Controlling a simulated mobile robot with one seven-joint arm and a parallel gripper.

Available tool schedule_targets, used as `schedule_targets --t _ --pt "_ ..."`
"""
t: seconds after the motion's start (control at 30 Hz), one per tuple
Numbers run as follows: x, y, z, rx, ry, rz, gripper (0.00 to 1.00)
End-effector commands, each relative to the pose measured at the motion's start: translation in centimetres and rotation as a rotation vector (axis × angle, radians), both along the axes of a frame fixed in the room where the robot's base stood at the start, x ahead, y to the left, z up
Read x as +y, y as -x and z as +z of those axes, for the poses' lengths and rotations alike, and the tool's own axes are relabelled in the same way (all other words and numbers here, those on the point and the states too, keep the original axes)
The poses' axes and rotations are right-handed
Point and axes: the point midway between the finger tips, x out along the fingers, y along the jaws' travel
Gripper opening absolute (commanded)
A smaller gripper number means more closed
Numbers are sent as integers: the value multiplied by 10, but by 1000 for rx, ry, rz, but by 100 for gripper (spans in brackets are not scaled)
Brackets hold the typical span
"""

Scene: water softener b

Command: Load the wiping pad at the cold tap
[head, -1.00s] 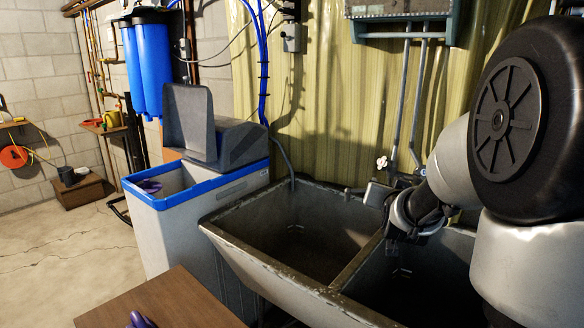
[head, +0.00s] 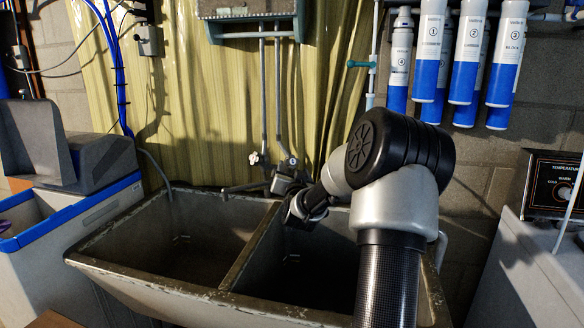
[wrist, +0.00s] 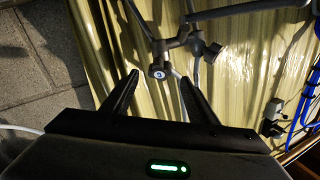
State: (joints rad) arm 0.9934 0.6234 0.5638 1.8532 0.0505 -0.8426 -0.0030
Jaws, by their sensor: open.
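The tap assembly stands on the wall behind the double sink in the head view, under two vertical pipes. It has a pale handle (head: 254,158) on the left and a round dark handle (head: 292,161) with a light mark on the right. I cannot tell which is cold. My gripper (wrist: 160,80) is open and empty in the wrist view. A round dark handle with a white mark (wrist: 157,71) shows beyond and between its fingertips, apparently apart from them. In the head view my gripper is close to the tap and its fingers are hard to make out. I cannot identify a wiping pad.
The two-basin sink (head: 240,275) lies below my arm. A blue-rimmed water softener (head: 70,215) stands at left, with something purple at the edge. Blue-and-white filter cartridges (head: 468,60) hang at right. A control panel (head: 552,185) is at far right.

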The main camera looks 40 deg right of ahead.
Motion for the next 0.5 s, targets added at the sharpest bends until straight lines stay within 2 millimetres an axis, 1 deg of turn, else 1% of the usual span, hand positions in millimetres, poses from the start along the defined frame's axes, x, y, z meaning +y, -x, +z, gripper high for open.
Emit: schedule_targets --t 0.03,0.2,0.33,0.5 --pt "-6 -9 -1 -2 -1 0 53" --pt "-21 -33 -1 -1 -1 0 53" --pt "-27 -44 -1 1 0 0 53" --pt "-30 -49 0 1 0 0 53"
